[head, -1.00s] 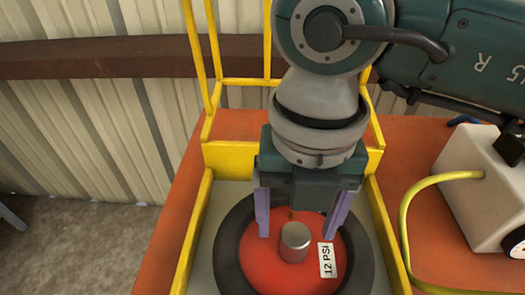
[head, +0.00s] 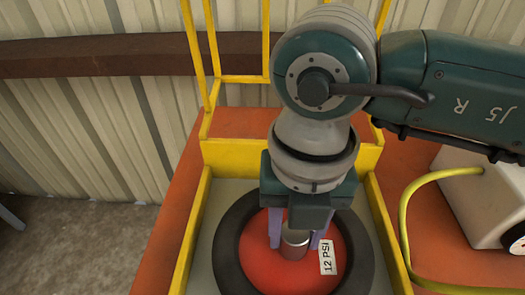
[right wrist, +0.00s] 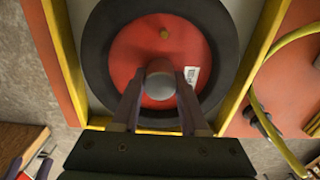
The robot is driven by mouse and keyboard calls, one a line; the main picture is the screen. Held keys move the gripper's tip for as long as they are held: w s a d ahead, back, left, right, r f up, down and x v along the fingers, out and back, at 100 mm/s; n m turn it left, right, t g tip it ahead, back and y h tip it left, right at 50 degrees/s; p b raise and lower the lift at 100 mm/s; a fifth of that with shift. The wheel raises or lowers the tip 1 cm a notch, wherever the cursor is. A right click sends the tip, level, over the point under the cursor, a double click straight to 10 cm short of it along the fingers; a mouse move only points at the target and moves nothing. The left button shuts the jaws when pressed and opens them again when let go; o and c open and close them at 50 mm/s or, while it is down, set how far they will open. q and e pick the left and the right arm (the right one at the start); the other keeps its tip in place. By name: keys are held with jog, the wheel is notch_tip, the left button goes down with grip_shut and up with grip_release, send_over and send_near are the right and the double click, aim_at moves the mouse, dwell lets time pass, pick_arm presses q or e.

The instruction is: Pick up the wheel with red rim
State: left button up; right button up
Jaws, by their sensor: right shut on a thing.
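The wheel with red rim (head: 258,258) lies flat in a yellow-edged tray (head: 192,232), with a black tire around the red disc and a "12 PSI" label. A silver hub (head: 295,245) stands up at its centre. My right gripper (head: 295,240) points down over the wheel, its two purple fingers shut on the hub from both sides. In the right wrist view the fingers (right wrist: 160,95) close around the grey hub, and the red rim (right wrist: 130,50) shows behind it.
The tray has yellow side walls and an upright yellow frame (head: 235,82) at its back, on an orange table (head: 160,262). A white box (head: 465,205) with a yellow hose (head: 405,215) stands at the right. A corrugated wall is behind.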

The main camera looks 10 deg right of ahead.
grip_shut()
dwell(0.7)
